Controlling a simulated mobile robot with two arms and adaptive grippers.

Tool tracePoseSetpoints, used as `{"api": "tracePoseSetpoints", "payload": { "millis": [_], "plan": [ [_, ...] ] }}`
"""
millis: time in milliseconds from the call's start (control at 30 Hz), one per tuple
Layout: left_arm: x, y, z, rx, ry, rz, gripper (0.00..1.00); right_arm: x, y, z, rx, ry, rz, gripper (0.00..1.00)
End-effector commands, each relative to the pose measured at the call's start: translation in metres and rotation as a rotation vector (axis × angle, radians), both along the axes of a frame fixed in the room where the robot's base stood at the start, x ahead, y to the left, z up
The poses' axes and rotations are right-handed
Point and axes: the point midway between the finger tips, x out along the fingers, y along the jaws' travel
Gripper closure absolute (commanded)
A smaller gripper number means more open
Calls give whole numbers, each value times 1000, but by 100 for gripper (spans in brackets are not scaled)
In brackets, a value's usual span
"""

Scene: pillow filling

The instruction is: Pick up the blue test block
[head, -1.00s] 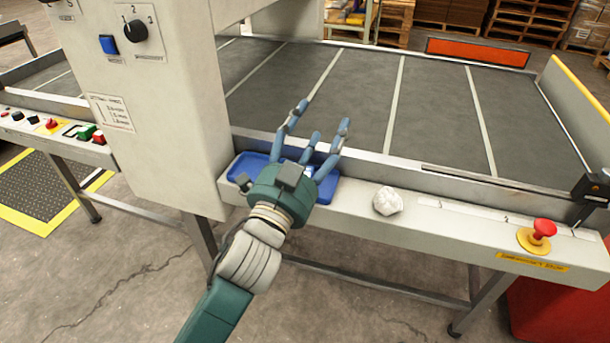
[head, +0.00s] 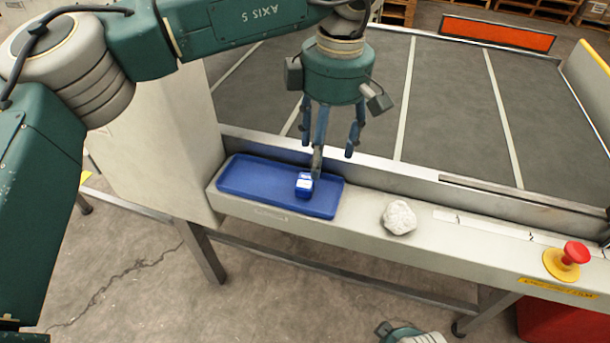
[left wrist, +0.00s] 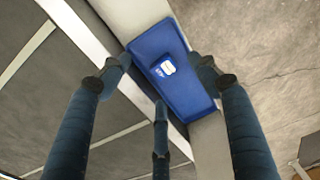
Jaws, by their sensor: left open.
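The blue test block (head: 304,186), with a white label on top, lies in a shallow blue tray (head: 248,178) on the machine's front ledge. In the left wrist view the block (left wrist: 163,69) sits in the upper part of the tray (left wrist: 193,98). My left gripper (head: 328,152) points down above the tray's right part, fingers spread and empty. One fingertip overlaps the block's upper edge in the head view; I cannot tell whether it touches. A green and grey part of mine, likely the right gripper, shows at the bottom edge, its fingers out of sight.
A red emergency button (head: 575,253) on a yellow base stands farther right. A raised metal rail (head: 400,180) separates the ledge from the dark conveyor belt (head: 450,110) behind.

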Motion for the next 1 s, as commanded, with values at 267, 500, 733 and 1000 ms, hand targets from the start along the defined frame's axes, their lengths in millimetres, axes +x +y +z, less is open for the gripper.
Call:
{"api": "tracePoseSetpoints", "payload": {
  "millis": [267, 500, 733, 1000],
  "plan": [
    [9, 22, -26, 59, -22, 14, 38, 2, 0, 15, 1, -11, -1, 60],
    [10, 23, -48, 55, -24, 12, 38, 3, 0, 26, 0, -15, -2, 60],
    [18, 31, -79, 54, -20, 13, 38, 3, -1, 41, 1, -24, -3, 60],
    [19, 32, -97, 53, -23, 11, 38, 3, -1, 52, 1, -28, -4, 60]
  ]
}}
